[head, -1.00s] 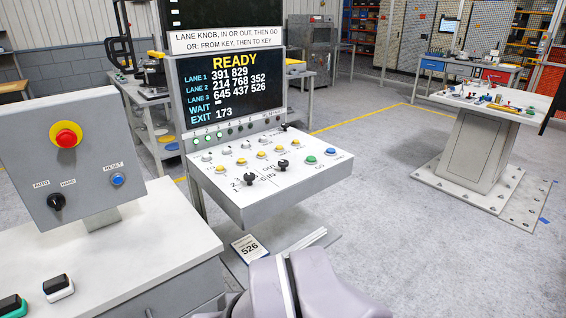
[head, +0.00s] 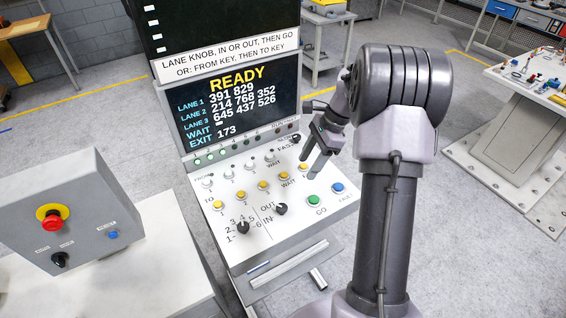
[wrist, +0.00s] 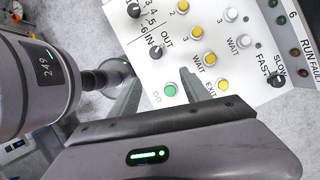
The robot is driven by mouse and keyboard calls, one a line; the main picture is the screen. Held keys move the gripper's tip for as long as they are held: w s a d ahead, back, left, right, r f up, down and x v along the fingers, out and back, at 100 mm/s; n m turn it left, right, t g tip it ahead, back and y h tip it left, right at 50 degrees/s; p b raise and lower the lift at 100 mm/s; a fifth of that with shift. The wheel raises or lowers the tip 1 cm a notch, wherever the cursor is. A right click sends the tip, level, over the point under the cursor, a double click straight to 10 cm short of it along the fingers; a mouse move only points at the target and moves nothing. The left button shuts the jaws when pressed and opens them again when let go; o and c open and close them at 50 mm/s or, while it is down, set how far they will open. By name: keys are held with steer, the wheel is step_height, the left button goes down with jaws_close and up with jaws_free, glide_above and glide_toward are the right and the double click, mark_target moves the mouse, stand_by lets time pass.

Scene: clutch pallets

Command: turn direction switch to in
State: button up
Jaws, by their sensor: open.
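The direction switch (head: 281,209) is a small black knob on the sloping white control panel (head: 240,255), beside the OUT and IN labels. It also shows in the wrist view (wrist: 154,53). Which label it points at is too small to tell. My gripper (head: 311,163) is open and empty above the panel's right part, up and to the right of the knob, apart from it. In the wrist view the fingers of my gripper (wrist: 158,78) straddle the area near the green GO button (wrist: 170,90).
The black lane knob (head: 243,227) is left of the direction switch. Yellow buttons (head: 263,186), the GO button (head: 313,201) and a blue FAULT button (head: 337,187) surround it. The screen (head: 235,105) reads READY. A grey box with a red stop button (head: 53,220) stands at left.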

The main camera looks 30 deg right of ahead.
mark_target(282, 207)
steer(key=b+x, duration=0.1)
steer(key=x, duration=1)
steer(key=a+b+x, duration=0.1)
steer(key=x, duration=0.5)
steer(key=shift+s+a+b, duration=0.1)
steer(key=shift+s+b, duration=0.2)
steer(key=shift+s, duration=0.05)
jaws_close()
